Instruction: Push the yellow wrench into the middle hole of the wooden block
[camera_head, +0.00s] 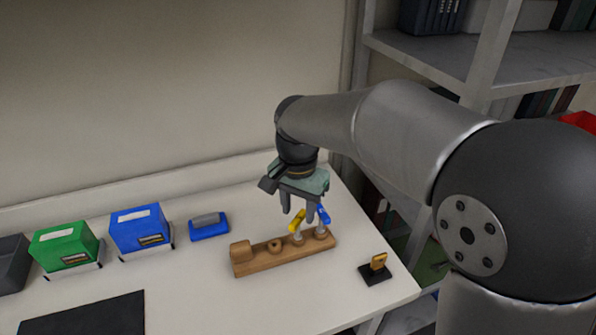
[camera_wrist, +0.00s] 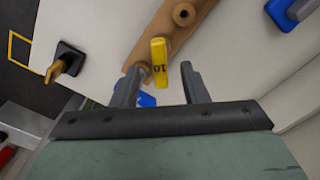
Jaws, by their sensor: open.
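The wooden block (camera_head: 262,264) lies on the white table in the head view; part of it shows in the wrist view (camera_wrist: 207,12). The yellow wrench (camera_head: 296,221) stands upright, with its metal shank at the block, between an empty round hole and the blue wrench (camera_head: 322,214). I cannot tell how deep its shank sits. In the wrist view its handle, marked 10 (camera_wrist: 158,62), lies between my fingertips, nearer the left one. My gripper (camera_head: 299,211) is open and points down just above the yellow wrench; it also shows in the wrist view (camera_wrist: 160,70).
A black stand with a yellow-brown piece (camera_head: 377,267) is right of the block. A blue-and-grey item (camera_head: 209,227), a blue box (camera_head: 140,232) and a green box (camera_head: 65,247) stand to the left. The table is clear in front of the block.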

